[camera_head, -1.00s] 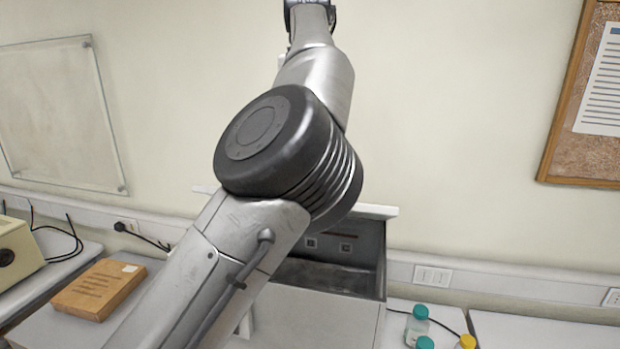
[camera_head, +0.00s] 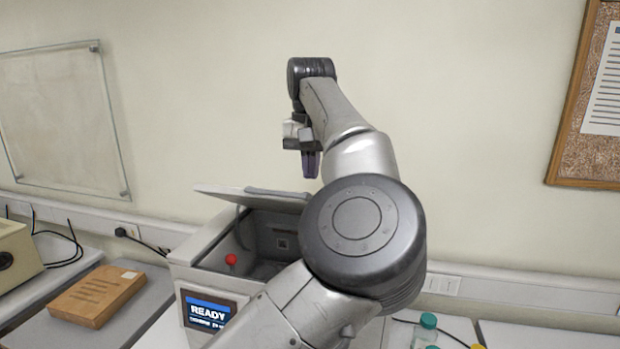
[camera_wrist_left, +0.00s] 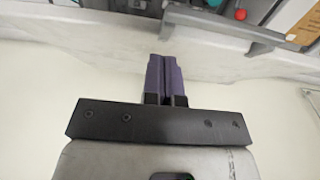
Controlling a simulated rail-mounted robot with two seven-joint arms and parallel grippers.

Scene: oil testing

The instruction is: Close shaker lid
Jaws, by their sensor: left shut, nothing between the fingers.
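The shaker (camera_head: 205,262) is a white box with a dark interior, a red knob (camera_head: 231,259) and a lit "READY" screen (camera_head: 208,311). Its lid (camera_head: 225,192) is raised open above the back of the box, and my left arm hides its right part. My left gripper (camera_head: 311,177) is shut and empty, pointing down above the lid, apart from it, in front of the wall. In the left wrist view its purple fingers (camera_wrist_left: 165,58) are together, and a pale lid panel (camera_wrist_left: 100,25) with a bar (camera_wrist_left: 225,33) lies beyond the tips. My right gripper is out of view.
My left arm covers the shaker's right side. A brown box (camera_head: 98,294) lies on the bench to the left, near a beige device (camera_head: 15,255). Teal-capped bottles (camera_head: 428,322) stand on the right. A noticeboard (camera_head: 590,100) hangs on the wall at right.

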